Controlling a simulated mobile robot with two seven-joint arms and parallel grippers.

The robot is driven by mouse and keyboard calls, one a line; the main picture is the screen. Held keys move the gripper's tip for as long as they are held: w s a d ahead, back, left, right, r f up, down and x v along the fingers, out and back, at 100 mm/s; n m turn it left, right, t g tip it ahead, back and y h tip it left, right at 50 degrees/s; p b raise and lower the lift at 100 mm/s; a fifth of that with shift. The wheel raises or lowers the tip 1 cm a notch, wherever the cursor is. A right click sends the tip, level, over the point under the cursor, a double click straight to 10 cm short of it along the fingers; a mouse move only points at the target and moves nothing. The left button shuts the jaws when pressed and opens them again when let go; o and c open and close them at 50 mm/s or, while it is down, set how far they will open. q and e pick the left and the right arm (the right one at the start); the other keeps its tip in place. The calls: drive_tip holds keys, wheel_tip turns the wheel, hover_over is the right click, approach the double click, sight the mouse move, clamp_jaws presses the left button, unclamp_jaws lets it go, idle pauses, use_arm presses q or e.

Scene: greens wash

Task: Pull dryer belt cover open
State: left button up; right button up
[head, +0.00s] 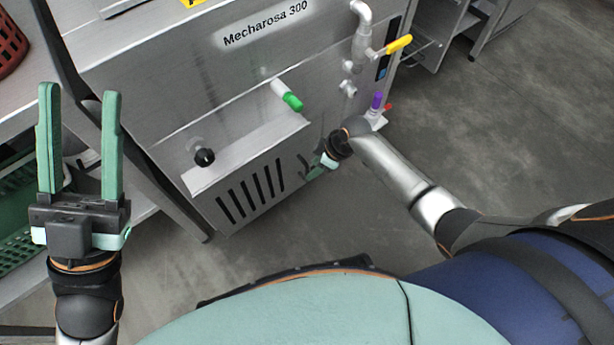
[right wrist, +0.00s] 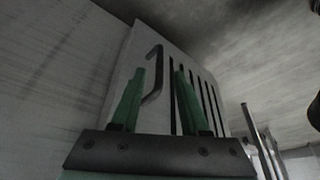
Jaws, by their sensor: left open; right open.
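The dryer belt cover (head: 243,212) is a grey slotted panel low on the front of the Mecharosa 300 machine; it looks shut. In the right wrist view its slotted face (right wrist: 190,62) stands ahead, with a bent black handle (right wrist: 155,75) beside the slots. My right gripper (head: 314,172) is open at the cover's right side. In the right wrist view the handle appears between the open fingers (right wrist: 159,80); I cannot tell whether they touch it. My left gripper (head: 80,95) is open and empty, raised at the left, away from the cover.
The steel machine (head: 215,90) carries a black knob (head: 204,157), a green-tipped handle (head: 290,99) and a yellow-handled valve (head: 398,44). A green crate (head: 20,220) and a red basket (head: 10,45) are at the left. The floor (head: 480,130) at the right is clear.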

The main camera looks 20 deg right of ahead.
drive_tip(key=b+x, duration=0.2)
drive_tip(key=x, duration=0.4)
drive_tip(key=shift+b, duration=0.4)
use_arm(q)
drive_tip(key=f, duration=0.4)
drive_tip(key=shift+w+d, duration=0.1)
drive_tip(key=shift+d, duration=0.15)
use_arm(e)
clamp_jaws()
idle(0.4)
